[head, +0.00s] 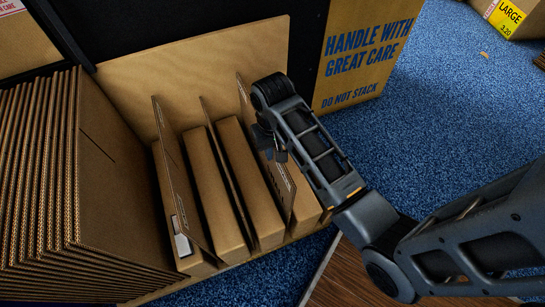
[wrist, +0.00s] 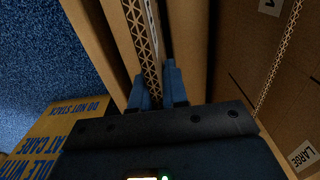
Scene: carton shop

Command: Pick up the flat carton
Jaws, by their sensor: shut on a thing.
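Thin brown flat cartons stand upright in the wooden rack (head: 190,75) in the head view, between thicker brown blocks. My gripper (head: 270,143) is at the upper edge of the rightmost flat carton (head: 287,193), and the arm hides part of it. In the wrist view, my gripper's blue fingers (wrist: 158,88) are closed on either side of the flat carton's corrugated edge (wrist: 143,45). The carton still stands between its neighbours in the rack. Its lower part is hidden in the wrist view.
Other flat cartons stand at the left (head: 172,165) and middle (head: 222,150) of the rack. A large stack of folded cardboard (head: 105,190) fills the left. A printed "handle with great care" box (head: 365,50) stands behind right. Blue carpet (head: 440,110) lies open to the right.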

